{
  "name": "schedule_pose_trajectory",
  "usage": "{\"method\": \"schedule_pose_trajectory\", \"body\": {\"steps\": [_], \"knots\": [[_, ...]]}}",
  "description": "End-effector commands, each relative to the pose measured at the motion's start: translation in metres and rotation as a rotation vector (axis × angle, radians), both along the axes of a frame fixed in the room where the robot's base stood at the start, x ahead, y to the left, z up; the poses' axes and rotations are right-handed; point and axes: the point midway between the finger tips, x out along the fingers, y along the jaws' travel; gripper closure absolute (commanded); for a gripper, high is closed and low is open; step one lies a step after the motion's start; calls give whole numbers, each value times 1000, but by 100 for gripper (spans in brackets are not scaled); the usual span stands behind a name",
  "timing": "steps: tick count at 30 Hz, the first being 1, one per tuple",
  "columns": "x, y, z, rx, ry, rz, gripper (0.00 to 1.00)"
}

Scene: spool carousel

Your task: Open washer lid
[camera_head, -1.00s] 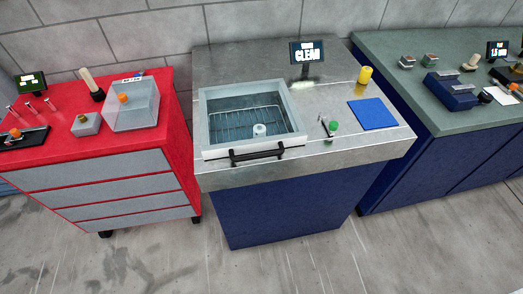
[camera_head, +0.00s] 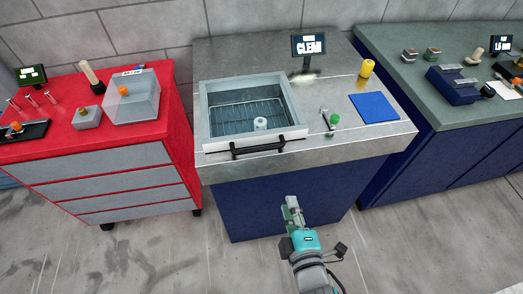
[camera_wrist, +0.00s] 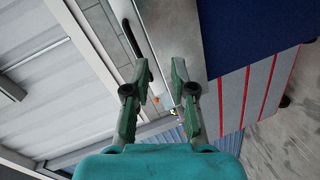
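The washer (camera_head: 345,148) is a steel-topped unit with a blue front, in the middle of the head view. Its square pale-framed lid (camera_head: 205,112) lies flat over the basin, with a black bar handle (camera_head: 257,149) along the front edge. A wire rack and a small white part (camera_head: 261,123) show inside the frame. My gripper (camera_head: 291,203) is in front of the washer's blue front, apart from the handle and to its lower right. In the wrist view my gripper's two green fingers (camera_wrist: 159,65) stand apart with nothing visibly held.
A green-topped item (camera_head: 334,118), a blue pad (camera_head: 374,107) and a yellow cylinder (camera_head: 366,68) are right of the lid. A red cabinet (camera_head: 180,130) stands left, a green-topped bench (camera_head: 440,105) right. The floor in front is clear.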

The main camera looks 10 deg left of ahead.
Motion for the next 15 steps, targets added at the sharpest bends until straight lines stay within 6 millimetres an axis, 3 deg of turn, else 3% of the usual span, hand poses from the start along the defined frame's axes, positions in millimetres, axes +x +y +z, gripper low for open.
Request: {"method": "schedule_pose_trajectory", "body": {"steps": [1,6,15], "knots": [[12,14,12,-45,-27,22,75],[34,44,35,-182,-77,63,75],[49,61,46,-256,-100,82,75]]}}
